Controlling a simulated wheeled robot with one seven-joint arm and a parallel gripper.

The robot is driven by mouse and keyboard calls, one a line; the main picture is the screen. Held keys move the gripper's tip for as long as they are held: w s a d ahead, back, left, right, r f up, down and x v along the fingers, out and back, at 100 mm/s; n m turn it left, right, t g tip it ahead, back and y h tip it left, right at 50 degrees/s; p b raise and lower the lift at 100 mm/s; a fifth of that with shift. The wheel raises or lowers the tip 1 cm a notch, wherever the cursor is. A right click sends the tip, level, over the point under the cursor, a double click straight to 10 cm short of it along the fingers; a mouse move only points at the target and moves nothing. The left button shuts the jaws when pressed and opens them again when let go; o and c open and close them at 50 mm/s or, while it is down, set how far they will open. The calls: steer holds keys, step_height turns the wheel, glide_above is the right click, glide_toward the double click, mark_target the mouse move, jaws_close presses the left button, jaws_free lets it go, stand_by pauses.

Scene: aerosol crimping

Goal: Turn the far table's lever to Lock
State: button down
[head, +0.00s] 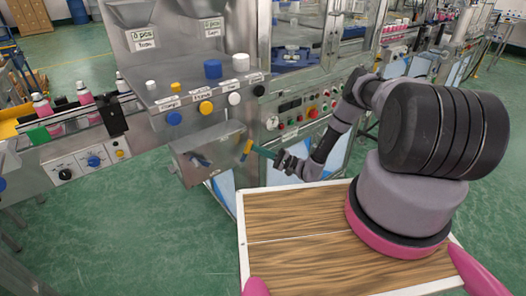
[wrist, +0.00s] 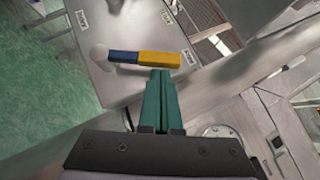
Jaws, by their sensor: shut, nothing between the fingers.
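The lever shows in the wrist view as a bar with a yellow end (wrist: 160,59) and a blue part (wrist: 123,57), running to a pale round pivot (wrist: 99,53) on a grey metal surface. In the head view its yellow end (head: 246,150) stands beside the metal box below the control panel. My gripper (wrist: 160,73) has teal fingers pressed together with nothing between them. The tips are right beside the yellow end; I cannot tell whether they touch it. In the head view my gripper (head: 252,148) reaches left to the lever. Small labels surround the lever, but their words are unreadable.
A panel with several knobs, including a yellow one (head: 206,107), stands above the box. Pink bottles (head: 84,92) line a conveyor at the left. Green floor (head: 130,220) is clear at lower left.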

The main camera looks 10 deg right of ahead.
mark_target(249, 146)
steer(key=shift+s+a+r+n+g+h, duration=0.1)
steer(key=shift+a+r+n+g+h, duration=0.15)
steer(key=shift+r+n, duration=0.3)
stand_by(0.4)
steer(key=a+n+h, duration=0.1)
steer(key=s+a+r+n+g+h, duration=0.1)
steer(key=n, duration=0.1)
steer(key=s+a+r+n+g+h, duration=0.1)
steer(key=n+h, duration=0.1)
steer(key=shift+a+r, duration=0.1)
steer(key=shift+r, duration=0.15)
steer(key=shift+s+a+r+n+h, duration=0.1)
steer(key=shift+s+a+n+h, duration=0.35)
steer(key=shift+a, duration=0.4)
steer(key=shift+s+a+r+n+h, duration=0.1)
steer(key=shift+s+a+h, duration=0.1)
steer(key=shift+s+a, duration=0.5)
steer(key=shift+w+a, duration=0.15)
steer(key=shift+a, duration=0.05)
